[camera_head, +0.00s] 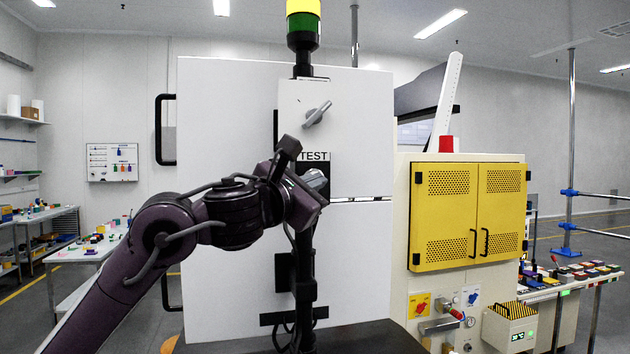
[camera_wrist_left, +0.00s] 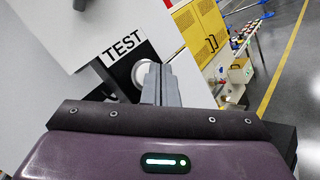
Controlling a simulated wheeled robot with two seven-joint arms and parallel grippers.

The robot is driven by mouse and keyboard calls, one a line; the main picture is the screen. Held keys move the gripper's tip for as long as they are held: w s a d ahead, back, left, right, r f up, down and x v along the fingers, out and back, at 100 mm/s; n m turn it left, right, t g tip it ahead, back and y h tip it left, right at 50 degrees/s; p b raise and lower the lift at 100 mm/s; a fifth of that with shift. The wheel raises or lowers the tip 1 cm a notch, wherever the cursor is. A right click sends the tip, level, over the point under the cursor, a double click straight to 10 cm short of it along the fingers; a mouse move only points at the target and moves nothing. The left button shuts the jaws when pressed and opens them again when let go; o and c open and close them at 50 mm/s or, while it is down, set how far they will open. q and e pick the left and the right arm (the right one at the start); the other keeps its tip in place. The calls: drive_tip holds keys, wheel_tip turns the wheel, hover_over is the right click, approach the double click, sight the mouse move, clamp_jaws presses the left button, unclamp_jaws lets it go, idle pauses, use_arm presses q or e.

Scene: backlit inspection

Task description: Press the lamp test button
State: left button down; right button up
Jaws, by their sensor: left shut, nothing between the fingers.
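A black plate with a white TEST label (camera_head: 314,156) is on the white cabinet door; the label also shows in the left wrist view (camera_wrist_left: 122,46). Beside the label in the wrist view is a pale round button (camera_wrist_left: 138,74), partly hidden behind my fingers. In the head view my wrist and gripper cover most of the plate below the label. My left gripper (camera_head: 317,181) is shut and empty, in front of the plate. Its closed fingertips (camera_wrist_left: 158,68) overlap the button in the wrist view. I cannot tell whether they touch it. My right gripper is not in view.
A grey rotary handle (camera_head: 316,114) sticks out just above the TEST label. A signal lamp (camera_head: 303,25) with yellow and green sections tops the cabinet. A yellow vented box (camera_head: 469,215) stands to the right. Benches with small parts are at both sides.

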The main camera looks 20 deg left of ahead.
use_arm(q)
drive_tip(key=shift+w+a, duration=0.25)
drive_tip(key=shift+w, duration=0.05)
idle(0.4)
drive_tip(key=shift+s+d, duration=0.45)
drive_tip(key=shift+s, duration=0.25)
drive_tip(key=shift+d, duration=0.1)
drive_tip(key=s+d, duration=0.1)
drive_tip(key=s, duration=0.1)
drive_tip(key=s+d, duration=0.1)
drive_tip(key=s, duration=0.1)
drive_tip(key=shift+d+p, duration=0.3)
drive_tip(key=shift+p, duration=0.05)
idle(0.7)
